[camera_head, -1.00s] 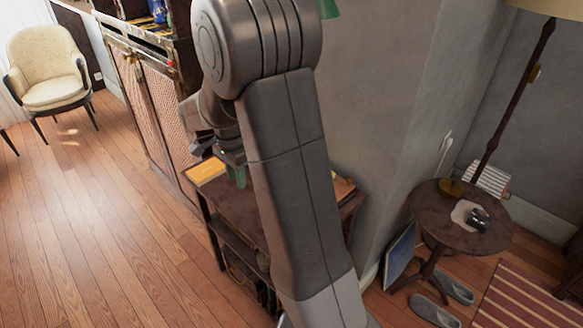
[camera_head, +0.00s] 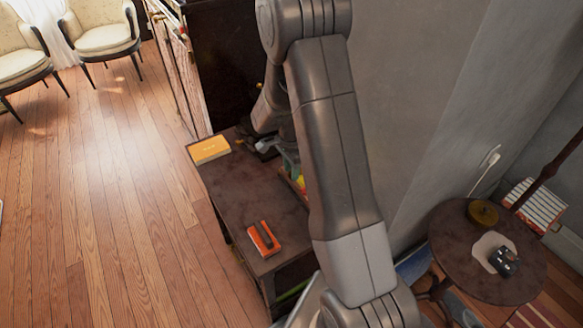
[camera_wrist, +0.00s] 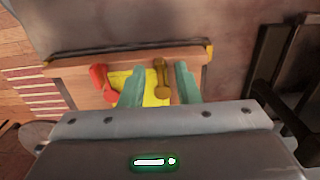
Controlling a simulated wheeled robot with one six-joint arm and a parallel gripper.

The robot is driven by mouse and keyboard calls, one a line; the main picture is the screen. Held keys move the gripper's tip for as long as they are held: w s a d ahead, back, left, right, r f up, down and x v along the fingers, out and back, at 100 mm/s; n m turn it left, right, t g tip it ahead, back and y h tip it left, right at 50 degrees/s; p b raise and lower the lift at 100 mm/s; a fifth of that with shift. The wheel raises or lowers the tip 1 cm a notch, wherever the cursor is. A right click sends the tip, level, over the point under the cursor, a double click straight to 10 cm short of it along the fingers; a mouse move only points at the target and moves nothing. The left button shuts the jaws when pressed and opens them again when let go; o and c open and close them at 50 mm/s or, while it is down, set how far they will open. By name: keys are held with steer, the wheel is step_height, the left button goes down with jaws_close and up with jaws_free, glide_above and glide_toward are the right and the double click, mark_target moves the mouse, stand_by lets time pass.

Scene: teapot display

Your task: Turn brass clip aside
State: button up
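The brass clip (camera_wrist: 162,80) shows in the wrist view as a short upright bar with a rounded top, over a yellow panel (camera_wrist: 151,97) in a wooden frame (camera_wrist: 190,59). A similar red clip (camera_wrist: 99,79) is at the panel's left side. My gripper (camera_wrist: 160,82) is open, its two green fingers on either side of the brass clip. The clip looks nearer the right finger, and I cannot tell whether either finger touches it. In the head view my arm hides the clip and most of the frame.
In the head view, a dark table (camera_head: 255,195) bears a yellow book (camera_head: 209,149) and an orange box with a dark object on top (camera_head: 263,239). A grey wall stands close behind. A round table (camera_head: 465,262) is at the right. Wood floor at the left is open.

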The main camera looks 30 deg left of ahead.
jaws_close()
steer(key=shift+f, duration=0.1)
stand_by(0.3)
steer(key=n+b, duration=0.2)
steer(key=n, duration=0.1)
steer(key=n+b, duration=0.1)
steer(key=n, duration=0.2)
steer(key=shift+n, duration=0.3)
steer(key=n+b, duration=0.2)
steer(key=n, duration=0.3)
steer(key=n+b, duration=0.1)
steer(key=n, duration=0.5)
steer(key=shift+n, duration=0.3)
